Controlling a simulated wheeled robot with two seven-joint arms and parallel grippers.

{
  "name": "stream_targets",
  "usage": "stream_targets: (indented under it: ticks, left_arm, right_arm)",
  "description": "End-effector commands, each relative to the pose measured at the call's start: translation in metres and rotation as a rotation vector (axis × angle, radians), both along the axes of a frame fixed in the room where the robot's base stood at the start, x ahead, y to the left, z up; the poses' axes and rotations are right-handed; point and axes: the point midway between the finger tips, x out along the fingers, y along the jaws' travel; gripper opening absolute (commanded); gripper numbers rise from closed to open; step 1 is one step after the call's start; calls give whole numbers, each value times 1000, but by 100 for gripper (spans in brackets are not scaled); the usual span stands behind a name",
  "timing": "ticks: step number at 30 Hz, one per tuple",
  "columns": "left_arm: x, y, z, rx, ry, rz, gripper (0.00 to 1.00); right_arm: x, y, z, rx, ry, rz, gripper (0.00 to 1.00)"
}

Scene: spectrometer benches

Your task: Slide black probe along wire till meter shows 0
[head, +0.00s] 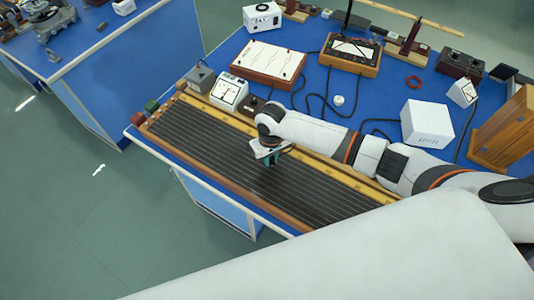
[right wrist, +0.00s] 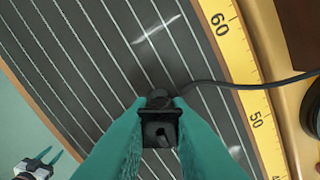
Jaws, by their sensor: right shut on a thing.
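The black probe (right wrist: 158,130) is held between the teal fingers of my right gripper (right wrist: 158,118), over the dark wire board (right wrist: 95,60). The right gripper also shows in the head view (head: 270,160), above the board's middle. Several pale parallel wires run along the board; I cannot tell whether the probe tip touches one. A yellow scale (right wrist: 240,65) beside it shows 60 and 50. A white dial meter (head: 229,92) stands behind the board; its needle is too small to read. My left gripper (right wrist: 50,157) shows small at lower left in the wrist view, fingers apart and empty.
A black cable (right wrist: 240,85) runs from the probe across the scale. Behind the board stand a red-edged white panel (head: 268,62), an orange-framed meter (head: 351,53), a white box (head: 426,124) and a wooden frame (head: 503,130). Open floor lies in front of the bench.

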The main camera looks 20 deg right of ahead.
Motion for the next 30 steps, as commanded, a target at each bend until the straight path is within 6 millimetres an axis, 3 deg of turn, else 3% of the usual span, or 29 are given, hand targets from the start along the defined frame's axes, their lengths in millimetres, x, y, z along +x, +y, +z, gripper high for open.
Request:
stream_targets:
  ticks: [30]
  left_arm:
    - [0, 0, 36, 0, 0, 0, 42]
  right_arm:
    - [-36, -27, -1, -4, 8, 0, 0]
